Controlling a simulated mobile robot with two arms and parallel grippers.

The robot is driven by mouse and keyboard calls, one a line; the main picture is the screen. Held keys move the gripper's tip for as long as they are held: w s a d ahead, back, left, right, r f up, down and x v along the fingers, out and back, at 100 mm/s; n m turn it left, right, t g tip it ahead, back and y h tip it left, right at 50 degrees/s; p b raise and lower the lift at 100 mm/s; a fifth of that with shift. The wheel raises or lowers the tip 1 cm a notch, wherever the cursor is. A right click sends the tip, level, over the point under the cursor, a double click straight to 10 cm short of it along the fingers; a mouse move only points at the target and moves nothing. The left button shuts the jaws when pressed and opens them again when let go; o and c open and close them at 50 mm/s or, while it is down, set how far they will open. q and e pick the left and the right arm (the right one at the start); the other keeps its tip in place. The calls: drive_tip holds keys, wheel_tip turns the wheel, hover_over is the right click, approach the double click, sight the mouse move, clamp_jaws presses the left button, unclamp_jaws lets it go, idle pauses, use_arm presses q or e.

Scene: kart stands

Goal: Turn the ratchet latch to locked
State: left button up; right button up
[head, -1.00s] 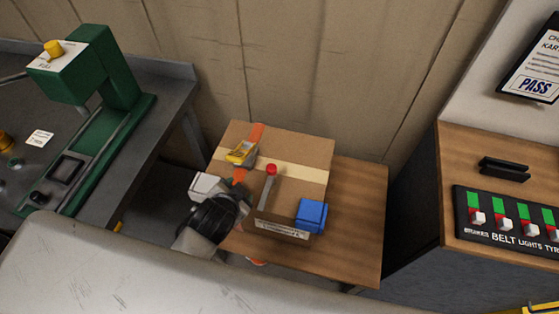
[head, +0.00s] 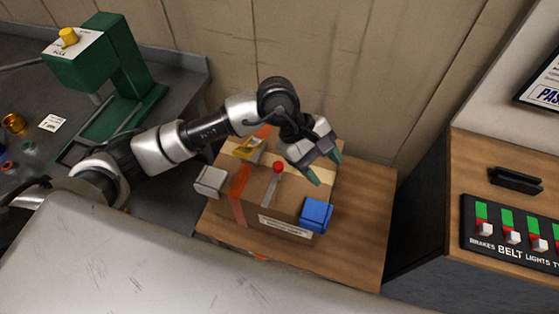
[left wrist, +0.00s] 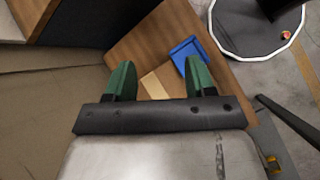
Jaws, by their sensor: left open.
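A cardboard box (head: 250,212) with an orange strap (head: 238,190) stands on a small wooden table. A yellow ratchet buckle (head: 249,149) sits on the strap at the box's far left. A grey lever (head: 271,190) with a red knob (head: 278,167) stands out over the box top; its setting is not clear. My left gripper (head: 325,167) is open and empty above the box's right side, right of the red knob and apart from it. In the left wrist view its green fingers (left wrist: 161,80) are spread over the box top; the lever and buckle are hidden there. My right gripper is not in view.
A blue block (head: 316,214) is at the box's front right corner, and a white block (head: 210,180) at its left. The wooden table (head: 360,220) is clear on the right. A switch panel (head: 510,232) lies further right; a green press (head: 120,60) stands left.

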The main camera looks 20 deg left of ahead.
sight(278, 165)
use_arm(q)
drive_tip(key=w+a+m+t+y, duration=0.1)
drive_tip(key=w+a+y, duration=0.1)
drive_tip(key=a+y, duration=0.25)
drive_tip(key=w+a+m+t+y, duration=0.1)
drive_tip(key=w+a+y, duration=0.2)
drive_tip(key=a, duration=0.3)
wheel_tip(278, 165, down, 11)
drive_tip(key=p, duration=0.3)
drive_tip(key=shift+s+f, duration=0.15)
drive_tip(key=shift+f, duration=0.05)
clamp_jaws()
